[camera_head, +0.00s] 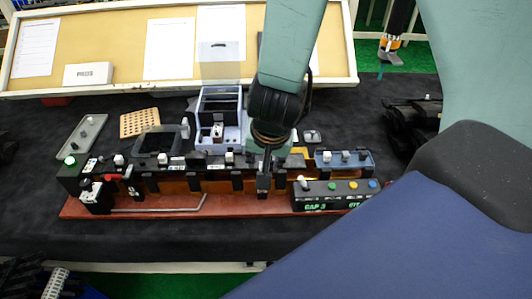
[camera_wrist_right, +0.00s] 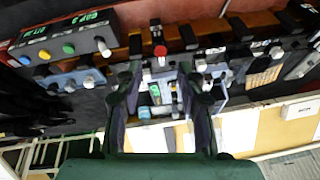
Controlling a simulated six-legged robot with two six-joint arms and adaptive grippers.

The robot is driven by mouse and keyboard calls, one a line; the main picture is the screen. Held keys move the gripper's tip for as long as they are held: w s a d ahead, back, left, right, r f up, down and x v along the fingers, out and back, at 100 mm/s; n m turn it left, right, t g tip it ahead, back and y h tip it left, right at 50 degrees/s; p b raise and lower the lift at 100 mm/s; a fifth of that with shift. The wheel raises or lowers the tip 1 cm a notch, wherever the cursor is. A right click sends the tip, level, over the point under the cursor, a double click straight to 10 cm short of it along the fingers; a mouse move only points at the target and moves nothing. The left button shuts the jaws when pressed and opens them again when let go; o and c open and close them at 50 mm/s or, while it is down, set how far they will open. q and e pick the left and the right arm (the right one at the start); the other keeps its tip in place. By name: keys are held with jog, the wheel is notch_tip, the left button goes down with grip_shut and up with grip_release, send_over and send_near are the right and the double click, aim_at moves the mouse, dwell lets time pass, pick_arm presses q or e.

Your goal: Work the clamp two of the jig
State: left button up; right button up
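The jig (camera_head: 225,207) is a long red-brown base with an orange-brown strip and a row of black clamps (camera_head: 237,180) across the table. No clamp number is readable, so I cannot tell which is clamp two. My right gripper (camera_head: 264,187) reaches down over the row just left of the button box, hiding what is behind it. In the right wrist view my right gripper (camera_wrist_right: 158,78) has its fingers spread apart, with nothing held. A clamp with a red knob (camera_wrist_right: 160,51) shows just beyond and between the fingertips. My left gripper is not in view.
The button box (camera_head: 335,195) stands at the jig's right end with a green display that seems to read "GAP 3". A blue-grey bin (camera_head: 232,137) stands behind the jig. A perforated tan block (camera_head: 139,122) and a grey tray (camera_head: 82,138) lie back left. Dark table is clear in front.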

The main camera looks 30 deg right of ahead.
jog(key=v, duration=0.3)
jog(key=shift+r, duration=0.2)
jog(key=shift+s, duration=0.1)
jog(key=shift+f, duration=0.1)
dwell(0.4)
jog(key=s+d+f+n+g+h, duration=0.1)
jog(key=s+f+n, duration=0.1)
jog(key=s+f, duration=0.4)
jog(key=s+d+f+n+g, duration=0.15)
jog(key=s+f, duration=0.25)
jog(key=f, duration=0.4)
jog(key=s+a+f+n+g+y, duration=0.1)
jog(key=s+a+f+n+y, duration=0.3)
jog(key=s+f, duration=0.7)
notch_tip(320, 180, down, 23)
jog(key=h+b, duration=0.1)
jog(key=b, duration=2.4)
jog(key=shift+s+a+h, duration=0.25)
jog(key=shift+a+h, duration=0.05)
